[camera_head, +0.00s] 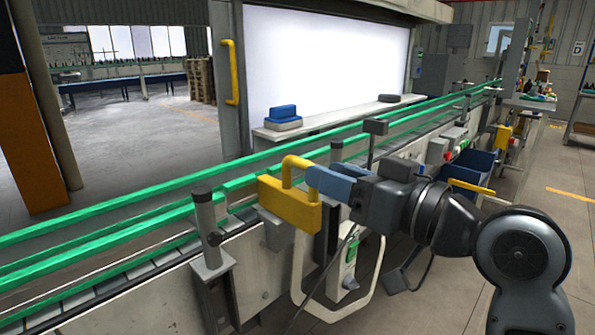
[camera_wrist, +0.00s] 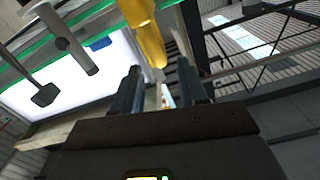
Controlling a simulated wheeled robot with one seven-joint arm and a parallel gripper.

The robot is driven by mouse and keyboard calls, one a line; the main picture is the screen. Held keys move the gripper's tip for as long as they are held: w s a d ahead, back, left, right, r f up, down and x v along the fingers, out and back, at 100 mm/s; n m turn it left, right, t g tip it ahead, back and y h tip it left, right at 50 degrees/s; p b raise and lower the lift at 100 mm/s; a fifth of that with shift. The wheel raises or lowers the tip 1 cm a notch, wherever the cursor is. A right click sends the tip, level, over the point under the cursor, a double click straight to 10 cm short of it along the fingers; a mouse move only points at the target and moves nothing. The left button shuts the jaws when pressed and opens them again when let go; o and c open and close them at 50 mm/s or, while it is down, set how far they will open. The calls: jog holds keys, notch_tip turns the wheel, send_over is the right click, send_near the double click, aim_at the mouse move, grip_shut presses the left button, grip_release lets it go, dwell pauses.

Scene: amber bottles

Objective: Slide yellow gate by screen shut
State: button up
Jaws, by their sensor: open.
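The yellow gate (camera_head: 290,207) is a block with a looped handle on the near side of the conveyor, in front of the bright white screen (camera_head: 325,62). My gripper (camera_head: 314,178) is at the gate's handle, coming from the right, with its blue fingers overlapping the handle's right side. In the wrist view the gate's yellow handle (camera_wrist: 146,38) reaches down to the gap between the fingertips of my gripper (camera_wrist: 158,72). The fingers are apart. I cannot tell whether either finger touches the handle.
Green rails (camera_head: 130,217) run along the conveyor. A grey post (camera_head: 207,225) stands left of the gate, and a dark sensor head (camera_head: 375,127) stands behind my gripper. A blue block (camera_head: 283,113) lies on the ledge under the screen. A yellow handle (camera_head: 232,72) is on the screen's left frame.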

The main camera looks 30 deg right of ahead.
aim_at(293, 156)
jog(key=shift+p+x, duration=0.45)
jog(key=shift+x, duration=3.45)
jog(key=shift+c, duration=0.2)
grip_shut()
jog(key=shift+a, duration=0.1)
